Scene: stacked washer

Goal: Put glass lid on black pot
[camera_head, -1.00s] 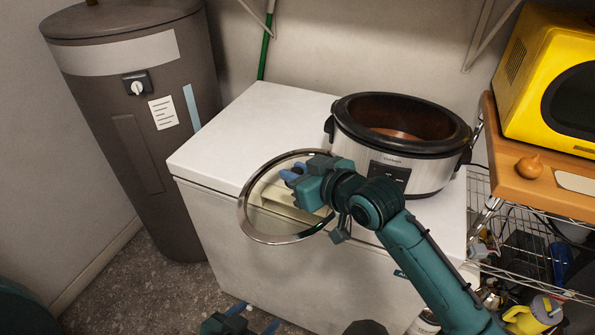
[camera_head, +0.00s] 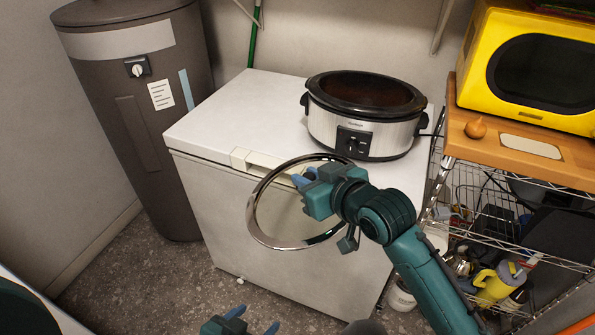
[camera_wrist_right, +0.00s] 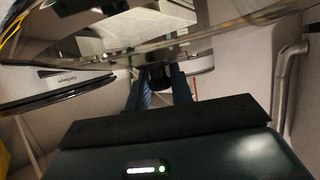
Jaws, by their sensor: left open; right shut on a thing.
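The glass lid (camera_head: 280,210) is a clear disc with a shiny metal rim, steeply tilted in front of the white chest. My right gripper (camera_head: 306,177) is shut on it near its middle. In the right wrist view the lid (camera_wrist_right: 110,50) spans the top, with the blue fingers (camera_wrist_right: 157,95) at a dark knob. The pot (camera_head: 365,118) is an oval slow cooker with a silver body and black rim, standing uncovered on the chest top, behind and right of the lid, apart from it. My left gripper (camera_head: 252,326) is open and empty at the bottom edge.
The white chest (camera_head: 235,115) has free top surface left of the pot. A grey tank (camera_head: 135,110) stands at left. At right, a wire rack (camera_head: 500,225) has a wooden top (camera_head: 480,150) bearing a yellow microwave (camera_head: 530,70) and an onion (camera_head: 476,128).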

